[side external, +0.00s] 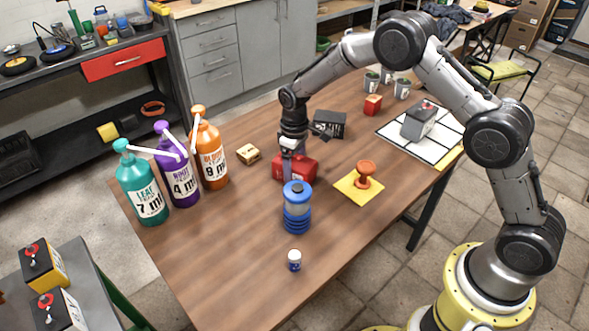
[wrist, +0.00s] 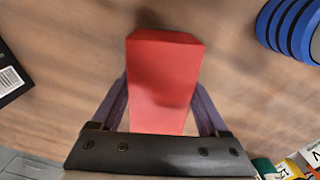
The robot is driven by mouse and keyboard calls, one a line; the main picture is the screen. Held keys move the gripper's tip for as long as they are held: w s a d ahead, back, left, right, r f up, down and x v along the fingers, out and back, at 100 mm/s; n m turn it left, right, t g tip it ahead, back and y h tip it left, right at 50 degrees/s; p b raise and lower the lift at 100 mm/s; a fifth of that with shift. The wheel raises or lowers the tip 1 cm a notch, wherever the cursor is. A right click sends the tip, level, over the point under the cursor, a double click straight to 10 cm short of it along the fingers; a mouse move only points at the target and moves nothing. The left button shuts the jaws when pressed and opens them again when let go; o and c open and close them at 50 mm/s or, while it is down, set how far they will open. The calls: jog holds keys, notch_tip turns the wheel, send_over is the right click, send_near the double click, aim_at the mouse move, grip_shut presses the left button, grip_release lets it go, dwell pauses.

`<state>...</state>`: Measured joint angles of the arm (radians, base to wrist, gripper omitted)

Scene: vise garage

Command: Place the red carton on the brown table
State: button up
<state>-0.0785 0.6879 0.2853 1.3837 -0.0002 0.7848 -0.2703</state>
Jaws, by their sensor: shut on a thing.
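In the wrist view the red carton (wrist: 163,82) is a plain long box between the two purple-grey fingers. My gripper (side external: 290,171) points down and is shut on the carton, one finger on each side (wrist: 160,106). The carton is on or just above the tabletop; I cannot tell whether it touches.
A blue container (side external: 297,208) stands close in front. Three pump bottles (side external: 178,172) are at the left. A small yellow box (side external: 248,154), a black box (side external: 328,123), an orange stamp-like object (side external: 366,172) on a yellow square and a smaller red box (side external: 373,104) are nearby. The front table area is mostly clear.

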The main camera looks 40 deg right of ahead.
aim_at(294, 160)
grip_shut()
jog(key=shift+w+r, duration=0.15)
jog(key=shift+r, duration=0.05)
jog(key=shift+r, duration=0.1)
jog(key=shift+r, duration=0.2)
notch_tip(294, 160, up, 2)
jog(key=shift+r, duration=0.15)
jog(key=s+r, duration=0.2)
jog(key=r, duration=0.1)
jog(key=s+r, duration=0.2)
jog(key=r, duration=0.1)
jog(key=shift+s+d, duration=0.15)
jog(key=shift+s, duration=0.25)
jog(key=s+r, duration=0.4)
jog(key=s, duration=0.5)
jog(key=d+f+m, duration=0.1)
jog(key=f, duration=0.2)
jog(key=w+d+f+m, duration=0.1)
jog(key=f, duration=0.3)
jog(key=w+d+f+m, duration=0.1)
jog(key=f+m, duration=0.1)
jog(key=f, duration=0.1)
jog(key=shift+d+f, duration=0.15)
jog(key=shift+d, duration=0.2)
